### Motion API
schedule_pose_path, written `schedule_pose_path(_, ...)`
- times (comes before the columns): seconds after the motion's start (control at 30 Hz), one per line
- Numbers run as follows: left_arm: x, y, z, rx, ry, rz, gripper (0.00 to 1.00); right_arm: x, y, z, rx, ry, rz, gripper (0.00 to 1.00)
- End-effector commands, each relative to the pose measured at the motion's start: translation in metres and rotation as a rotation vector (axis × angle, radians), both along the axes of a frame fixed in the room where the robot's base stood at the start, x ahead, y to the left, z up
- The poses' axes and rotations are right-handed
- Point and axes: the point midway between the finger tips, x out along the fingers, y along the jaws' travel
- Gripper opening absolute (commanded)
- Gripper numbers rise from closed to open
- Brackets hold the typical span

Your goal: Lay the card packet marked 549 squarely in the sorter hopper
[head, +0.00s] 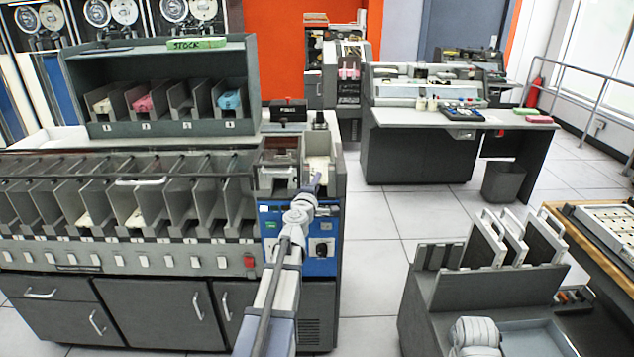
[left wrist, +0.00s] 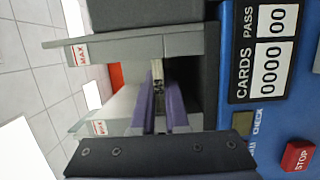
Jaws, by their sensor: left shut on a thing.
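The sorter hopper (head: 336,165) is at the right end of the long grey sorter, above the blue panel. In the left wrist view its pale walls (left wrist: 185,48), with red MAX labels, stand on either side of my fingers. My left gripper (head: 317,180) reaches to the hopper mouth. In the left wrist view its purple fingers (left wrist: 165,112) are shut on a cream card packet (left wrist: 157,70), which shows only as a narrow edge between the walls.
The blue panel (head: 330,266) has a red STOP button (left wrist: 298,155). Sorter pockets (head: 150,200) run left, some with cards. A stock rack (head: 165,128) holds coloured packets behind them. A grey card cart (head: 440,290) stands at right, with open floor between.

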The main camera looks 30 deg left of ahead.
Motion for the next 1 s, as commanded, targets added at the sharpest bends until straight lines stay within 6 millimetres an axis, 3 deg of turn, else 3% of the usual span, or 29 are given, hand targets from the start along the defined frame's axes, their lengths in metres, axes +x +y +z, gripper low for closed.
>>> schedule_pose_path(0.03,0.0,0.0,0.0,0.0,0.0,0.0,0.0,0.0,0.0,0.0,0.0,0.0,0.0,0.66)
schedule_pose_path(0.07,0.0,0.0,0.0,0.0,0.0,0.0,0.15,0.0,0.0,0.0,0.0,0.0,0.0,0.66)
schedule_pose_path(0.33,0.0,0.0,0.0,0.0,0.0,0.0,0.46,0.0,0.0,0.0,0.0,0.0,0.0,0.66)
schedule_pose_path(0.73,-0.006,-0.002,0.0,0.0,0.0,0.0,0.47,0.0,0.0,0.0,0.0,0.0,0.0,0.66)
schedule_pose_path(1.0,-0.041,-0.013,0.0,0.0,0.0,0.0,0.47,0.0,0.0,0.0,0.0,0.0,0.0,0.66)
